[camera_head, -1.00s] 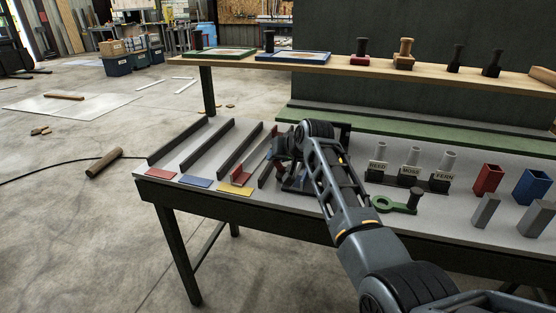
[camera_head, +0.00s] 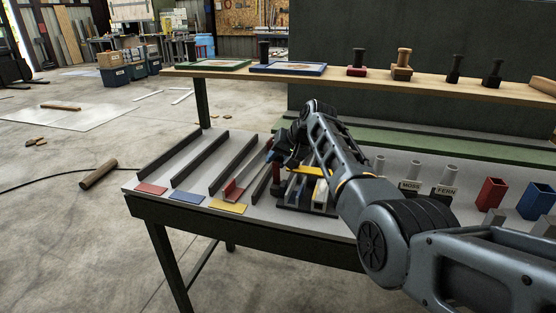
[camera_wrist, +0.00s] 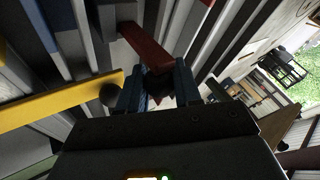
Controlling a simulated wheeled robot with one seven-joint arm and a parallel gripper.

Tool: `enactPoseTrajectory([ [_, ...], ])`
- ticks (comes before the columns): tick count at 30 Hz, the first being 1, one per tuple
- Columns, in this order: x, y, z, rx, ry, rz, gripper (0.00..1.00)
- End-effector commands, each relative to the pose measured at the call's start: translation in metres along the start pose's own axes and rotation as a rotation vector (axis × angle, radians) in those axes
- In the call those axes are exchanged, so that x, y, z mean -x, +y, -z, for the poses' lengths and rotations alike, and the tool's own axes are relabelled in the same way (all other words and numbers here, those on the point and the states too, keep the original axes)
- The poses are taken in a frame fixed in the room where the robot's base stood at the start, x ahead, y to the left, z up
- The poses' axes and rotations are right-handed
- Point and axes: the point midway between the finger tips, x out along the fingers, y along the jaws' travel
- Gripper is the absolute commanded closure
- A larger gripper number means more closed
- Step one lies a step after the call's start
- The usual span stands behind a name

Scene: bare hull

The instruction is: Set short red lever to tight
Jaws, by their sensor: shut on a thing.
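The lever unit (camera_head: 292,206) stands on the bench with blue, white and yellow levers on a dark base. Its yellow lever (camera_head: 312,170) lies across the top; its bar also shows at the left of the wrist view (camera_wrist: 60,101). The short red lever (camera_wrist: 152,47) runs up and left from between my fingers in the wrist view. My gripper (camera_wrist: 160,92) is shut on its end, which the fingers partly hide. In the head view, my gripper (camera_head: 283,158) is at the unit's back left, and its fingers are hard to make out. I see no "tight" mark.
Left of the unit are dark rails with red (camera_head: 150,188), blue (camera_head: 187,197) and yellow (camera_head: 229,207) plates. A red angled block (camera_head: 233,190) stands near the yellow plate. Labelled holders (camera_head: 443,192) and red and blue bins (camera_head: 490,194) are to the right. A shelf (camera_head: 330,76) runs behind.

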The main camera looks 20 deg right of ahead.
Motion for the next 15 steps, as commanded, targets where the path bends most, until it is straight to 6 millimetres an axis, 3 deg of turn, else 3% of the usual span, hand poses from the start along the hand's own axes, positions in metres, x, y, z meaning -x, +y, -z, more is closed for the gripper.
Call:
enactPoseTrajectory([
  [14, -0.0003, 0.0035, 0.0008, 0.000, 0.005, -0.005, 1.00],
  [15, -0.0004, 0.0035, 0.0007, 0.000, 0.005, -0.005, 0.64],
])
